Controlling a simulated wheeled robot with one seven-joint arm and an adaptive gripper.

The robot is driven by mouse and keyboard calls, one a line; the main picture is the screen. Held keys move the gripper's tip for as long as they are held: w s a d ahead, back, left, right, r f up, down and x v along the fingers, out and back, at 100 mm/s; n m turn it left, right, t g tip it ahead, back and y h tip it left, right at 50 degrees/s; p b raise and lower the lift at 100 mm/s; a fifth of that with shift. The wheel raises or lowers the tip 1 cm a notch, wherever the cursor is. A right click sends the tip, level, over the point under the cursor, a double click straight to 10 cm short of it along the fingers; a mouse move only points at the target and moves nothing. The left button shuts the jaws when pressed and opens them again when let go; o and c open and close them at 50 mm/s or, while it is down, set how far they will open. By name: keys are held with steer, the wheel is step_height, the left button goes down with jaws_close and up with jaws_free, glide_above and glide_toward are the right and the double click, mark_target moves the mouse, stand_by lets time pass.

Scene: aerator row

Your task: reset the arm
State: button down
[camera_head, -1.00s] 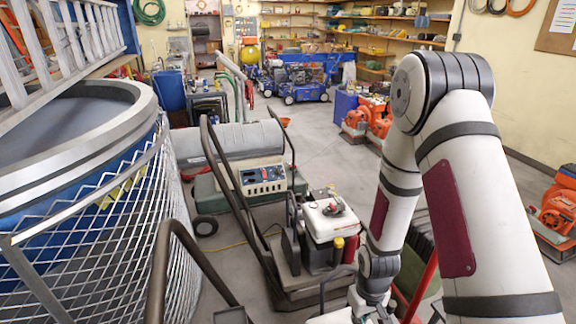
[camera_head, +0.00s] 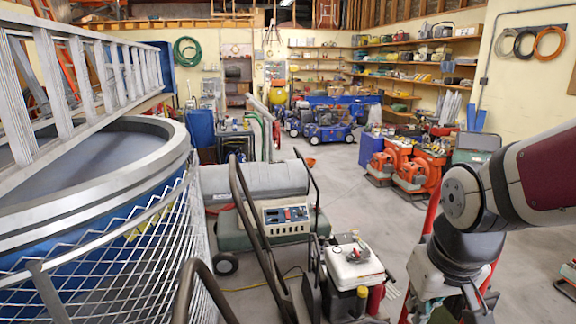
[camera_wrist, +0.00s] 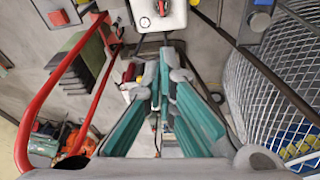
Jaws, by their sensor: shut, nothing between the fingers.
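My arm enters the head view from the right edge and bends at a dark grey joint, with its lower part hanging toward the bottom right. The gripper's fingers cannot be made out in the head view. In the wrist view my gripper (camera_wrist: 167,82) shows as teal fingers that come together near the middle. It is shut and holds nothing. It points down over the floor, with machines below it.
A machine with a white tank (camera_head: 352,262) stands left of my arm; its tank also shows in the wrist view (camera_wrist: 158,14). A red tubular frame (camera_wrist: 38,105) is close on the wrist view's left. A mesh guard (camera_head: 110,260) and ladder (camera_head: 80,75) are left. Orange machines (camera_head: 418,172) stand behind.

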steer(key=s+a+r+t, duration=0.1)
steer(key=s+r, duration=0.6)
steer(key=s, duration=0.4)
steer(key=shift+a+r+m, duration=0.2)
steer(key=shift+r+m, duration=0.05)
steer(key=shift+m, duration=0.05)
stand_by(0.7)
